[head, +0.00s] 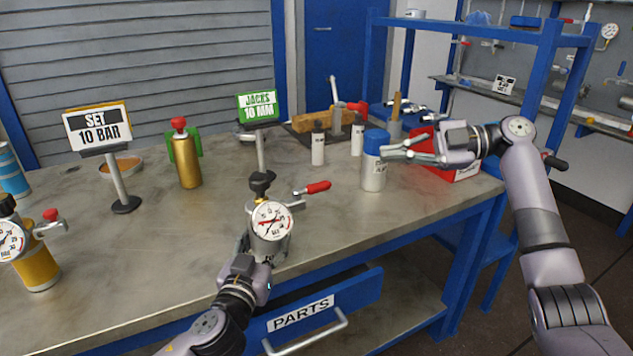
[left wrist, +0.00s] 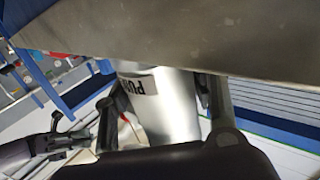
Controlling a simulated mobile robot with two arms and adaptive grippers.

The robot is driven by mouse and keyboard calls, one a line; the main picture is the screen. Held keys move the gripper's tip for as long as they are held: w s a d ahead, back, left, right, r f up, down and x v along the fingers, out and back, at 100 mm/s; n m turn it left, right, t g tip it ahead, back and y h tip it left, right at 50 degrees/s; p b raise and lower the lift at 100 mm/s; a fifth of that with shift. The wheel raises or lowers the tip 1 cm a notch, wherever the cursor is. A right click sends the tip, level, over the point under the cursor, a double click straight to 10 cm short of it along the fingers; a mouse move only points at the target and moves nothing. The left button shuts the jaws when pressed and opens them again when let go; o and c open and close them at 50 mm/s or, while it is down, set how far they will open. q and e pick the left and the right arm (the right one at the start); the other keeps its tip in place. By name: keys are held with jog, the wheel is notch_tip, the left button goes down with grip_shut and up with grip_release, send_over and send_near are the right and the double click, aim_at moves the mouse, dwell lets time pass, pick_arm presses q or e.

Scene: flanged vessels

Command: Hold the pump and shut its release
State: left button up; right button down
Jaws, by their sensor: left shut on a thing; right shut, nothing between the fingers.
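The pump (head: 270,243) is a silver cylinder with a round dial gauge on its front, a black knob on top and a lever with a red grip (head: 317,187) pointing right. It stands upright at the bench's front edge. My left gripper (head: 258,248) is shut on its body from the front; the gauge and body hide part of the fingers. In the left wrist view the pump's silver body (left wrist: 168,100) with a dark-lettered label is between the fingers. My right gripper (head: 390,150) is shut and empty, its fingertips beside a white bottle with a blue cap (head: 374,165).
A gold cylinder with a red knob (head: 188,160), sign stands (head: 120,190), a yellow gauged vessel (head: 38,262), white bottles (head: 318,145) and a red box (head: 440,165) stand on the bench. An open PARTS drawer (head: 320,310) juts out below.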

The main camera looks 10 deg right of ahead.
dwell(0.4)
pick_arm(q)
jog(key=o, duration=1.7)
jog(key=shift+c, duration=0.2)
